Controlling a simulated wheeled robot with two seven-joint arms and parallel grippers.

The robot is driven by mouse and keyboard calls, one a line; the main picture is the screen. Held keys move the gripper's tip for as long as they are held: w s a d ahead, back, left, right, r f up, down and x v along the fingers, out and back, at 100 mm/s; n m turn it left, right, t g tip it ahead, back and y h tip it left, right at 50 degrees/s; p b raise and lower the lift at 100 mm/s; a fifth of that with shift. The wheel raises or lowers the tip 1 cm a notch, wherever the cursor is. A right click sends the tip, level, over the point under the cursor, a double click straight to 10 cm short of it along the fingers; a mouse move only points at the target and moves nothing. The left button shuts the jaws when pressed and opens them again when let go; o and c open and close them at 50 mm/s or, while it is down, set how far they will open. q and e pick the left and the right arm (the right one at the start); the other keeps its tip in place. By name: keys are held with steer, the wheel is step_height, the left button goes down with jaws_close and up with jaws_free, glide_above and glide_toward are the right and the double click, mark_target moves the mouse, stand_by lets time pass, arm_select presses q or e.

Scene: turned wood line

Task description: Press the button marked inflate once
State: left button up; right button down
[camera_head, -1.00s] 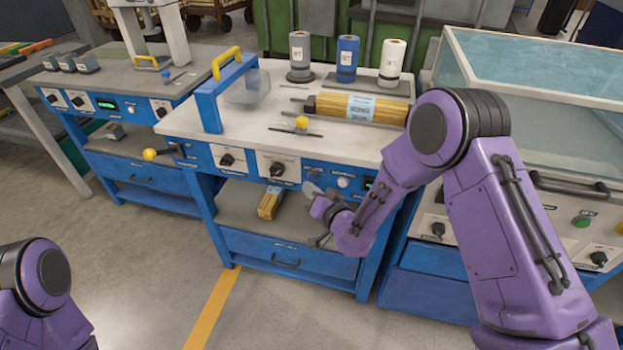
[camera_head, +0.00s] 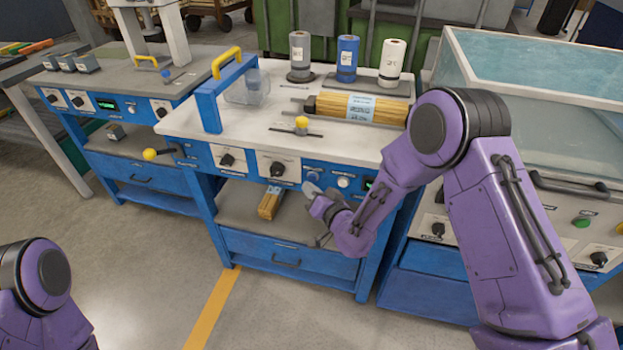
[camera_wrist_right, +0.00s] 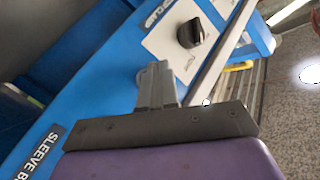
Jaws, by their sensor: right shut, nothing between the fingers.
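The blue front panel (camera_head: 327,175) of the middle bench carries a blue button (camera_head: 313,176) and a white button (camera_head: 343,182). Their labels are too small to read, so I cannot tell which is marked inflate. My right gripper (camera_head: 312,190) is shut and empty, with its tips just below the blue button. I cannot tell whether they touch the panel. In the right wrist view the shut fingers (camera_wrist_right: 157,82) lie in front of the blue panel, hiding part of it. A label there starts with "SLEEVE B". My left gripper is out of view.
A black knob (camera_wrist_right: 190,33) sits on a white plate beside the fingers. On the benchtop stand several rollers, a wooden rod bundle (camera_head: 330,105) and a clear object (camera_head: 245,92) by the blue frame (camera_head: 208,108). A glass-topped cabinet (camera_head: 530,60) stands at right.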

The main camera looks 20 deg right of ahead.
steer(key=shift+w+d, duration=0.1)
steer(key=shift+w+d, duration=0.15)
steer(key=shift+w, duration=0.1)
steer(key=shift+w+d, duration=0.2)
steer(key=shift+w, duration=0.1)
stand_by(0.7)
steer(key=shift+s, duration=0.1)
steer(key=shift+s+a, duration=0.45)
steer(key=shift+s, duration=0.1)
steer(key=shift+s+a, duration=0.7)
steer(key=shift+s, duration=0.35)
steer(key=shift+s+a, duration=0.7)
steer(key=shift+s, duration=0.35)
